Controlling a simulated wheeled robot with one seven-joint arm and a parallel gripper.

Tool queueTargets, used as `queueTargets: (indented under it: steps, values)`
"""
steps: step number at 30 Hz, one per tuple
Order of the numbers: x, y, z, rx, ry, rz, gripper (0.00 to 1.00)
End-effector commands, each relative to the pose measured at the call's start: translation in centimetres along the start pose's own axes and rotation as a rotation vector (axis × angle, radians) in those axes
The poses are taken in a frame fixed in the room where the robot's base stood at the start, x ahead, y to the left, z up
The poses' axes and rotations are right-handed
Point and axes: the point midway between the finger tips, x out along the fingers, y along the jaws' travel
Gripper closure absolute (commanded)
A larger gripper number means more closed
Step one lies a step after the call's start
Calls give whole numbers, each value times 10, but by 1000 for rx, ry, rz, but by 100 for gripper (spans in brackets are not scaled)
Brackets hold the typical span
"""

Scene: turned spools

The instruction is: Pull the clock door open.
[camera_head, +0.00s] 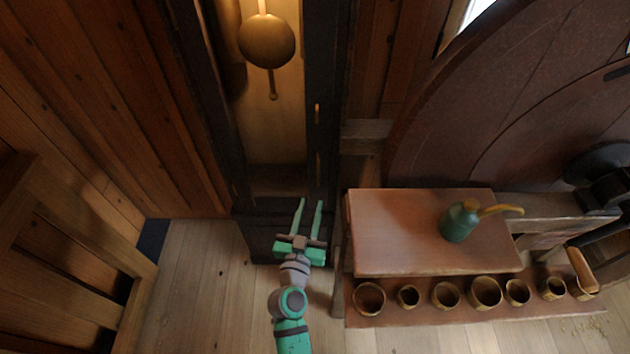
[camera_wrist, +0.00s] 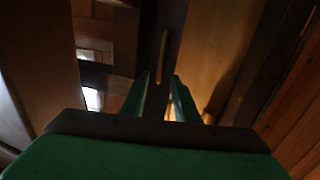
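The tall clock has a dark case (camera_head: 269,220), and its lit inside shows a brass pendulum bob (camera_head: 267,40). The dark upright of the clock door (camera_head: 321,60) runs along the right of the opening. A thin upright brass handle (camera_head: 317,113) sits on it; it also shows in the wrist view (camera_wrist: 163,55), just beyond the fingertips. My gripper (camera_head: 308,202) is open and empty, its two green fingers pointing toward the clock. In the wrist view the fingers (camera_wrist: 165,85) lie either side of the handle's line, apart from it. The door looks shut.
A wooden bench (camera_head: 400,235) stands close on the right, with a green oil can (camera_head: 460,222) on it and several small turned cups (camera_head: 445,294) on its lower shelf. A large round wooden wheel (camera_head: 500,110) is behind. Plank floor (camera_head: 200,290) is clear on the left.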

Motion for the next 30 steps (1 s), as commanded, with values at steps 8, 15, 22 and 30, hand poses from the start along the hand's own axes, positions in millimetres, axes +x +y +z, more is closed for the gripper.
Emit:
queueTargets:
  steps: [8, 15, 22, 30]
  values:
    - [40, -2, -1, 0, 3, -3, 72]
    - [78, -3, -1, 0, 2, -4, 72]
    - [101, 9, 0, -1, 0, 12, 72]
    - [104, 3, 0, 0, 0, 3, 72]
